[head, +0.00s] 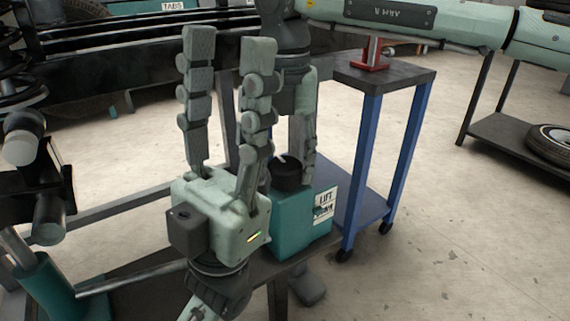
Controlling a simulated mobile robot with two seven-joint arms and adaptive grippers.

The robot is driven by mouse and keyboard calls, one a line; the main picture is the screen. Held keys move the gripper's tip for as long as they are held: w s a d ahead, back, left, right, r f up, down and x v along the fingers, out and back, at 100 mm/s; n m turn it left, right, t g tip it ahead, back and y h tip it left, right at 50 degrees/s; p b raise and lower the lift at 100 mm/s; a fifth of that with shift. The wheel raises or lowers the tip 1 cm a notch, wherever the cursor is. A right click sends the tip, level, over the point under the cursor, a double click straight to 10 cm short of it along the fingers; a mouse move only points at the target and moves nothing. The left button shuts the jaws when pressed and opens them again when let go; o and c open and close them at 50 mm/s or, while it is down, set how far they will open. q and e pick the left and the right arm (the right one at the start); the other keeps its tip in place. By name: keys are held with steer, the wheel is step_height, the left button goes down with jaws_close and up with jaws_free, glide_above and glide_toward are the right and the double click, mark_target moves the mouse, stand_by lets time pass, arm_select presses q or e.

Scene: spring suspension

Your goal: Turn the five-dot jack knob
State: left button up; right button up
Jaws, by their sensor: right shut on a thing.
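A teal jack box (301,225) stands on a dark bench at the centre, with a white label on its right face reading "LIFT" and a partly covered lower line. A round black knob (288,173) with a pale pointer mark sits on its top. No dots can be made out on it. My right gripper (291,168) reaches down from above and is shut on the knob. One finger shows at the knob's right side; the other is mostly hidden behind my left gripper. My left gripper (229,46) points upward in front, its two fingers apart and empty.
A blue-legged cart (376,150) with a dark top (405,76) and a red stand (371,54) is close behind the box. A low rack with a tyre (549,143) is at the right. Black suspension parts (22,140) crowd the left. Open floor lies at right.

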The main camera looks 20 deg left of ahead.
mark_target(284, 164)
stand_by(0.3)
steer(key=o, duration=1.2)
steer(key=shift+c, duration=0.2)
step_height(284, 164, up, 12)
steer(key=shift+s, duration=0.1)
